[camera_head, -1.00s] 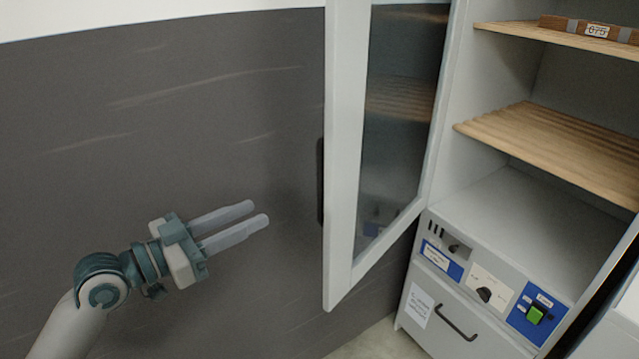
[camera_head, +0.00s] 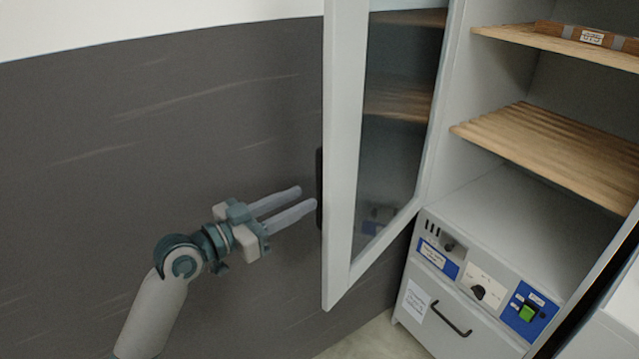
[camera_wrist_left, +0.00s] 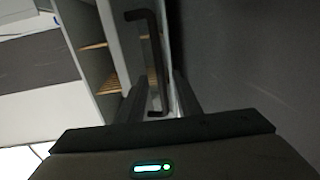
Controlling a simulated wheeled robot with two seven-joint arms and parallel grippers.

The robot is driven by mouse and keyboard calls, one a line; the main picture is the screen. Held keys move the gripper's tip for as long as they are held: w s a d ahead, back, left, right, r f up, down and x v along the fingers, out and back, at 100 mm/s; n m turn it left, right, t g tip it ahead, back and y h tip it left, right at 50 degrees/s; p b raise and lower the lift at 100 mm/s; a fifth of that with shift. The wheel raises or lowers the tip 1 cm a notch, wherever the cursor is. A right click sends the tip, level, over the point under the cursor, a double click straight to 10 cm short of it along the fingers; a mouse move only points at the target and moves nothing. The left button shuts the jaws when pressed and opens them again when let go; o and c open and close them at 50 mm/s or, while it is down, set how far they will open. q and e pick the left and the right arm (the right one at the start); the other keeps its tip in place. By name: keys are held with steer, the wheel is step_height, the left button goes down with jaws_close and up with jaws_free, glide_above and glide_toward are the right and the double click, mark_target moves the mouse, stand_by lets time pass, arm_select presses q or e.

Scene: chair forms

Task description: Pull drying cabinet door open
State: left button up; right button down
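The drying cabinet door (camera_head: 340,170) has a pale frame with a glass pane and stands swung open at the cabinet's left side. Its dark vertical handle (camera_head: 319,188) is on the door's outer face, at the left edge. My left gripper (camera_head: 307,197) points at the lower part of the handle, its two fingers parallel with a gap between them. In the left wrist view the dark handle (camera_wrist_left: 155,60) reaches down to between the finger tips, and the gripper (camera_wrist_left: 160,92) is open. I cannot tell whether the fingers touch the handle. My right gripper is not in view.
The open cabinet shows wooden shelves (camera_head: 560,150), with a brown labelled piece (camera_head: 590,36) on the top one. Below are a control panel with a green switch (camera_head: 527,312) and a drawer with a dark handle (camera_head: 451,318). A dark grey wall (camera_head: 150,130) is behind my left arm.

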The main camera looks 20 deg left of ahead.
arm_select(q)
steer(key=p+x, duration=0.1)
steer(key=x, duration=0.5)
steer(key=shift+w+d+p, duration=0.1)
steer(key=shift+w+p, duration=0.1)
steer(key=shift+p, duration=0.15)
jaws_close()
